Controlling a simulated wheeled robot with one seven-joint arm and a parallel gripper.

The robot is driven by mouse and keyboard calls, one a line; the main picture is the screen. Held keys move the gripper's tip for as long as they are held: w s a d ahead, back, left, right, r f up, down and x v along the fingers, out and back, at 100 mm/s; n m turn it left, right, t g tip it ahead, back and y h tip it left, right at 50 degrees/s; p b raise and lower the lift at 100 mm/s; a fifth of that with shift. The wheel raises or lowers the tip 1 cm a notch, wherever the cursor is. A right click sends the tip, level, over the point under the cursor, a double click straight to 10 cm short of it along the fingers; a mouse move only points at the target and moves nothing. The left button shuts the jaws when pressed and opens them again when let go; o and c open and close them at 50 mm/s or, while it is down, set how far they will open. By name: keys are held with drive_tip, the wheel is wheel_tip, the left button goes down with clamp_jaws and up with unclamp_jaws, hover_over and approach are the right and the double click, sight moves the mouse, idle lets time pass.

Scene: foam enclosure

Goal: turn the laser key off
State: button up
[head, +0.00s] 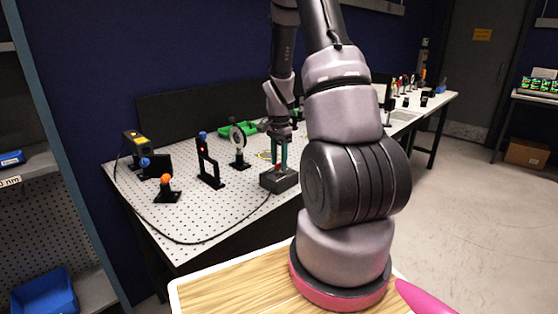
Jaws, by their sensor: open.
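A dark grey box (283,181), which looks like the laser's key controller, sits at the front edge of the perforated optical table. A small red part shows on its top; the key itself is too small to make out. My gripper (279,163) points straight down just over the box, its greenish fingers apart around or just above the red part. I cannot tell whether the fingers touch anything. A black unit with a yellow label (136,142), perhaps the laser, stands at the table's far left.
Optic mounts stand left of the box: an orange-topped one (166,188), a black frame (209,165) and a round one (238,146). A green bin (236,131) lies behind. A black cable (190,241) loops along the front edge. My arm hides the table's middle.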

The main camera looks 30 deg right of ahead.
clamp_jaws()
